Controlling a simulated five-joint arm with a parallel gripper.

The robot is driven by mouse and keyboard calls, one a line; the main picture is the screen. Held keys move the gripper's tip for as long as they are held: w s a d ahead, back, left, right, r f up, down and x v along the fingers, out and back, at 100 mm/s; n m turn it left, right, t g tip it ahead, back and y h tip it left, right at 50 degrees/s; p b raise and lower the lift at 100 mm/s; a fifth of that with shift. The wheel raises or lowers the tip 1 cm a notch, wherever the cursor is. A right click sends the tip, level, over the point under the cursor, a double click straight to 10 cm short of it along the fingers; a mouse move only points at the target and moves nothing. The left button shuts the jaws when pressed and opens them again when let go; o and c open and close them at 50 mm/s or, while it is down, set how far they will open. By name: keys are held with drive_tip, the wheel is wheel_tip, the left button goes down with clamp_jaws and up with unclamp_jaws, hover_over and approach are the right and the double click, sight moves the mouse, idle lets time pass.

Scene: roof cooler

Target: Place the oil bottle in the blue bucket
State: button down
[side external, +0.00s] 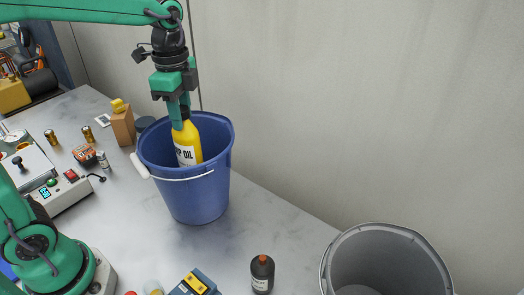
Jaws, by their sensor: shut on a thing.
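The oil bottle (187,144) is yellow with a dark cap and a white label reading "OIL". It is upright with a slight tilt, and its lower part is inside the blue bucket (197,197). The bucket's near wall hides the bottle's base, so I cannot tell whether it touches the bottom. My gripper (181,110) points down from above the bucket and is shut on the bottle at its neck. The bucket stands upright on the counter, its handle hanging across the front.
A grey bucket (340,255) stands at the lower right. A small dark bottle (262,272) and a blue-yellow device (194,285) are at the front. A cardboard box (123,127) is left of the blue bucket. A wall runs behind. The counter (265,225) between the buckets is clear.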

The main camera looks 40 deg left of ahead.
sight(188, 147)
drive_tip(key=shift+f, duration=4.8)
drive_tip(key=c, duration=1)
unclamp_jaws()
wheel_tip(188, 147, up, 12)
drive_tip(key=shift+r, duration=0.2)
drive_tip(key=shift+s, duration=0.1)
